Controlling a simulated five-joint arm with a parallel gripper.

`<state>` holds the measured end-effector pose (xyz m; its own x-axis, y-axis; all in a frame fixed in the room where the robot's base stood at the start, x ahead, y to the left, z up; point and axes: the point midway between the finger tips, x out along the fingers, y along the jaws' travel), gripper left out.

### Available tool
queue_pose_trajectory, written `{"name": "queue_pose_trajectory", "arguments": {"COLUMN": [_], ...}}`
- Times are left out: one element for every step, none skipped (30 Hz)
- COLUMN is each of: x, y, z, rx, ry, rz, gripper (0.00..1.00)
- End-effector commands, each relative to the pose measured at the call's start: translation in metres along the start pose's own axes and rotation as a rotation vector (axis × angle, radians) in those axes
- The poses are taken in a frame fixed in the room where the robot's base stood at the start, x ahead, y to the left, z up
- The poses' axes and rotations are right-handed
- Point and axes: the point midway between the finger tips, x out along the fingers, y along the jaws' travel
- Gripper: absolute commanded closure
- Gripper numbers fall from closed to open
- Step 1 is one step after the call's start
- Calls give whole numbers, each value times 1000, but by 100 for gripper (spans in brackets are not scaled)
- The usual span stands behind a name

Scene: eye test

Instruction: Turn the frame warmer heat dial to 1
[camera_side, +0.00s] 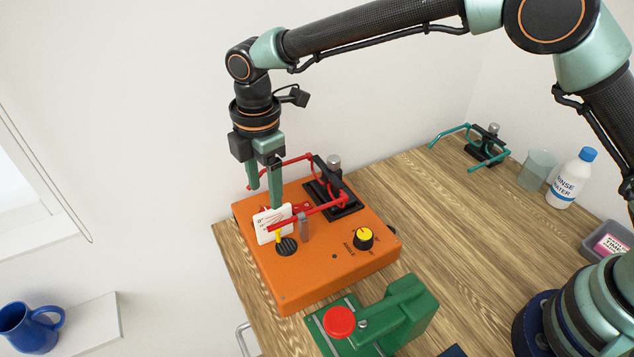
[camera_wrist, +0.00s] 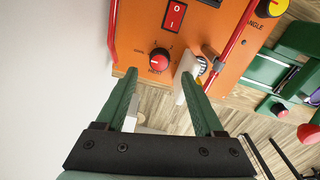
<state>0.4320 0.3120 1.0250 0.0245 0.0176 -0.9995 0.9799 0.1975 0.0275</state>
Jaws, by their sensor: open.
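The orange frame warmer box (camera_side: 330,270) stands on the wooden table. In the side view the dial is hidden. My gripper (camera_side: 265,198) points down over the box's far left part, behind a white card. In the wrist view my gripper (camera_wrist: 158,76) is open and empty, the dial lying between and just beyond its fingertips. I cannot tell whether they touch it.
The white card (camera_side: 268,226) stands close by the right finger. A green device (camera_side: 385,318) stands in front.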

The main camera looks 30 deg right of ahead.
Motion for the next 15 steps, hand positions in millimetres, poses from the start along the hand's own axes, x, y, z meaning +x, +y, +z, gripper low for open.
{"name": "queue_pose_trajectory", "arguments": {"x": [10,16,23,27,31,36,40,42,46,48,50,51,52,53,53], "y": [-1,0,-1,-1,0,-1,0,0,0,0,0,0,0,0,0], "z": [1,1,1,1,1,1,1,1,1,1,1,1,1,1,1], "rx": [1,1,1,1,1,1,1,1,1,1,1,1,1,1,1], "ry": [-2,-1,-2,-1,-1,-1,-1,-1,-1,-1,-1,-1,0,0,0], "rz": [-4,-3,-4,-3,-2,-3,-3,-1,-1,-1,-1,-1,-1,0,0], "gripper": [30,30,30,30,30,30,30,30,30,30,30,30,30,30,30]}}
